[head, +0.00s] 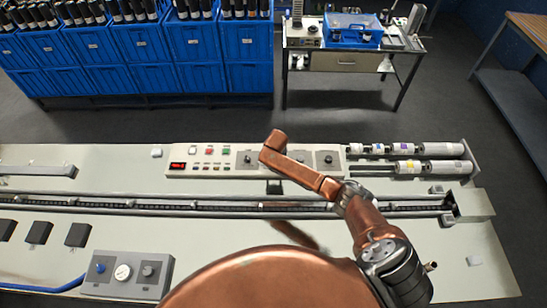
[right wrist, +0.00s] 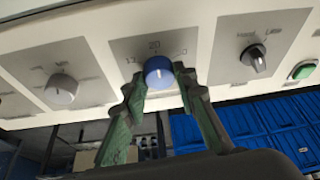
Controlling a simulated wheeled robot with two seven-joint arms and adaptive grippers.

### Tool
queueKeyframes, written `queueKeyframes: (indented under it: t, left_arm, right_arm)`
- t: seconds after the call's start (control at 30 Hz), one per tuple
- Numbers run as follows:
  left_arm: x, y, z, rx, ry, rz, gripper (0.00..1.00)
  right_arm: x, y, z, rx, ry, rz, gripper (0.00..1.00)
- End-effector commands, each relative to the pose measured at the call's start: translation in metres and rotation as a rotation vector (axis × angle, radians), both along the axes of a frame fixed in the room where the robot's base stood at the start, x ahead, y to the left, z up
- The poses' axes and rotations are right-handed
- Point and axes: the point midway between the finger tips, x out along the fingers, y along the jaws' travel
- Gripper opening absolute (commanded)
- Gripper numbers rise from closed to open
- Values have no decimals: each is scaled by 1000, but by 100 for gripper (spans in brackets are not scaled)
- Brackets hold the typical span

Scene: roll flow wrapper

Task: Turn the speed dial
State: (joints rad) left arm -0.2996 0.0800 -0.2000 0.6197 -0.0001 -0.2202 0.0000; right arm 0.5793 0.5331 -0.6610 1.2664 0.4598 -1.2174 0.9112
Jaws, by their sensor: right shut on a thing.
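The speed dial is a blue round knob (right wrist: 158,72) with a white pointer line, on a grey plate with a scale and the number 20, in the right wrist view. The two green fingers of my right gripper (right wrist: 158,78) stand on either side of the knob and are shut on it. In the head view my copper right arm reaches over the long control panel (head: 190,173) and hides this dial and the fingers. My left gripper is not in view.
A pale knob (right wrist: 61,89), a black selector (right wrist: 254,58) and a green button (right wrist: 301,71) flank the dial. The conveyor channel (head: 120,203) runs in front of the panel. A small knob box (head: 125,292) sits at the lower left. Blue crates (head: 100,50) stand behind.

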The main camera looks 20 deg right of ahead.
Motion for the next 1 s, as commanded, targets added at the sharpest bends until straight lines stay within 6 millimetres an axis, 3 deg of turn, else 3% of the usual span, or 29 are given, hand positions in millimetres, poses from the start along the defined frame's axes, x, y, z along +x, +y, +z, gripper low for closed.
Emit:
queueKeyframes:
  t: [0.07,0.1,0.33,0.73,1.0]
  left_arm:
    - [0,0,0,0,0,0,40]
    - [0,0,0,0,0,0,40]
    - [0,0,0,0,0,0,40]
    - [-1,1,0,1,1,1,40]
    - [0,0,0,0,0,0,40]
  right_arm:
    - [-1,1,-1,1,3,1,2]
    - [-1,1,-1,1,2,1,28]
    - [0,1,0,1,1,1,43]
    - [-3,2,9,1,0,3,43]
    - [-21,8,55,2,-3,4,43]
